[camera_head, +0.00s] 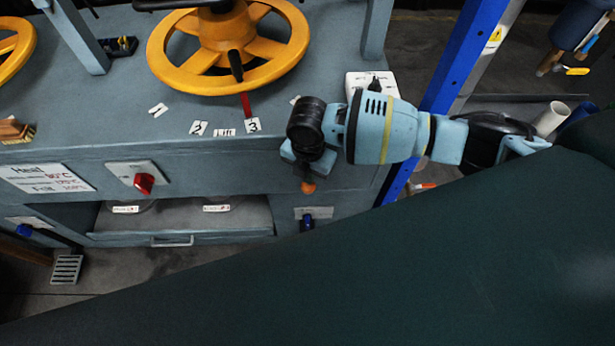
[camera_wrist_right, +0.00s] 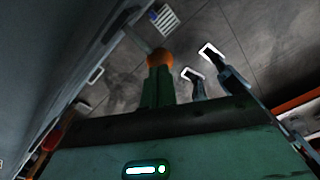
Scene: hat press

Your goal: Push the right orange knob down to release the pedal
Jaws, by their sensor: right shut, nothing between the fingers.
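The orange knob (camera_head: 308,187) shows just under the tip of my right gripper (camera_head: 304,172), at the front of the grey press near its right corner. In the right wrist view the orange knob (camera_wrist_right: 160,58) is straight beyond the shut fingertips (camera_wrist_right: 158,76). The fingers hide its lower part, and I cannot tell whether they touch it. My right gripper is shut and empty, pointing downward. A slatted metal pedal (camera_head: 67,268) is on the floor at lower left; a slatted pedal (camera_wrist_right: 166,18) also shows at the top of the wrist view. My left gripper is out of view.
The grey press front (camera_head: 240,170) is close by the gripper. A yellow handwheel (camera_head: 228,45) stands above. A red switch (camera_head: 144,183) is to the left, and a blue-handled switch (camera_head: 307,223) is below the knob. A blue post (camera_head: 462,60) rises at right.

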